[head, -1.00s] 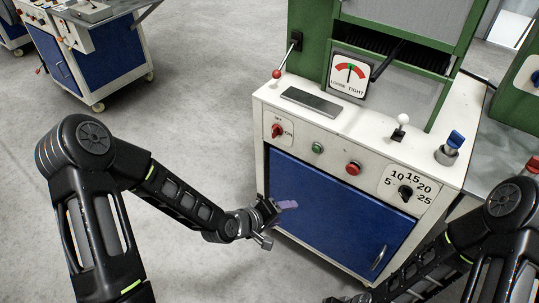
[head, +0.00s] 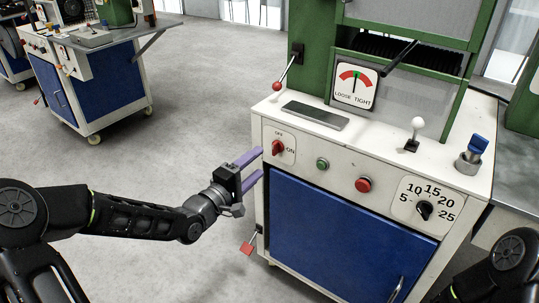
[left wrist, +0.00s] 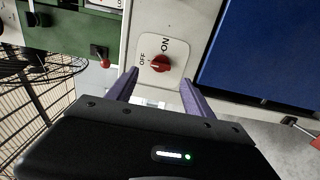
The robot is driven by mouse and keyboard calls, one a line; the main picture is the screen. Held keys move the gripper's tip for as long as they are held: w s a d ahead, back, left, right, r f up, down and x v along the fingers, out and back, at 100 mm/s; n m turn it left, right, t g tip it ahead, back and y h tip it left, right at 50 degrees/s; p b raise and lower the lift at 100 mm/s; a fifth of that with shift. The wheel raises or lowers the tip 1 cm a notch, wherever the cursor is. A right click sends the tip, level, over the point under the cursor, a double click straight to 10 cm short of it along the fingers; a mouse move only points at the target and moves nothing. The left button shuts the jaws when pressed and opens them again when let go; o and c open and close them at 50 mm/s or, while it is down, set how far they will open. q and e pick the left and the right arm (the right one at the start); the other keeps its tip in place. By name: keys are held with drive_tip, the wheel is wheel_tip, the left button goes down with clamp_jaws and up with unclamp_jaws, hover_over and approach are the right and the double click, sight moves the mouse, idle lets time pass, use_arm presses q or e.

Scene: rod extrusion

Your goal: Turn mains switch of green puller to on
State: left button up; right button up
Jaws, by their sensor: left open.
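The mains switch (head: 278,148) is a red rotary knob on a white plate at the upper left of the green puller's front panel. OFF is printed above it and ON to its right. In the left wrist view the knob (left wrist: 160,63) is ahead, its long side seeming to lie toward OFF. My left gripper (head: 261,162) is open, its purple fingers pointing at the panel, just left of and slightly below the switch. In the left wrist view the fingers (left wrist: 158,78) are on either side of the knob's line, apparently short of it. My right gripper is out of view.
A green button (head: 322,164), a red button (head: 363,185) and a black dial (head: 424,210) are right of the switch. A red-knobbed lever (head: 277,86) rises above it. The blue door (head: 340,235) is below. Open floor lies to the left.

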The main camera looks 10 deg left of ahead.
sight(273, 151)
use_arm(q)
drive_tip(key=b+x, duration=0.1)
drive_tip(key=x, duration=0.5)
drive_tip(key=shift+w+d, duration=0.1)
drive_tip(key=shift+w, duration=0.25)
drive_tip(key=shift+c, duration=0.4)
clamp_jaws()
